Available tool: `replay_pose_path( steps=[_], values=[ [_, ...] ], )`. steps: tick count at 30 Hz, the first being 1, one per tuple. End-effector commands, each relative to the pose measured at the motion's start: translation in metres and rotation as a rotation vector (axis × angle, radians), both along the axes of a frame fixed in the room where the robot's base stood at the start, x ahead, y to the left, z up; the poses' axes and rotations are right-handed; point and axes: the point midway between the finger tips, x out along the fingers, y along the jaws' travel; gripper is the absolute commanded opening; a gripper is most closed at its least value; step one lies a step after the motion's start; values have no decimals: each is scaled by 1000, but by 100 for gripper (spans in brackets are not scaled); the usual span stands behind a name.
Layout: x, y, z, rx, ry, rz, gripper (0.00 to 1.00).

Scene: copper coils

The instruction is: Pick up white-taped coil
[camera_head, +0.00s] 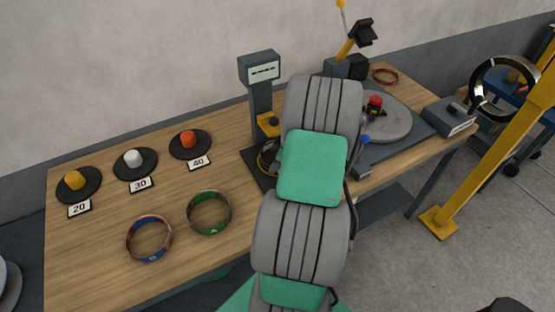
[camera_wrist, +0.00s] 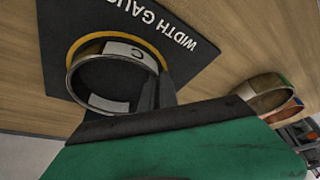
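The coil with white tape (camera_wrist: 74,75) is a thin metal ring on the dark width gauge plate (camera_wrist: 60,20), close to the plate's yellow circle. White tape patches show on its far and near sides in the wrist view. In the head view the coil (camera_head: 263,160) is partly hidden behind my arm at the gauge. My gripper (camera_wrist: 152,94) is at the coil's right side, its dark fingers overlapping the rim in the wrist view. I cannot tell whether they are shut on it. In the head view my arm hides the gripper.
A blue-taped coil (camera_head: 149,258) and a green-taped coil (camera_head: 209,231) lie on the wooden table (camera_head: 80,215). Orange, white and yellow knobs on dark discs stand behind them. The gauge display (camera_head: 262,70) rises behind the plate. A grey turntable (camera_head: 395,125) is at right.

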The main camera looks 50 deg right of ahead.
Motion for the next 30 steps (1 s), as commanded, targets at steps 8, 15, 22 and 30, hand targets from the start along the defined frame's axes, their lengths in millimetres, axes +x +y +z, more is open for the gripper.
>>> replay_pose_path(
  steps=[8, 15, 22, 30],
  values=[
    [1, -1, 13, -4, -2, -1, 0],
    [-13, 3, 34, -1, -1, -4, 0],
    [-71, 20, 33, -4, -2, -7, 0],
    [-146, 45, 34, -4, -2, -7, 0]
  ],
)
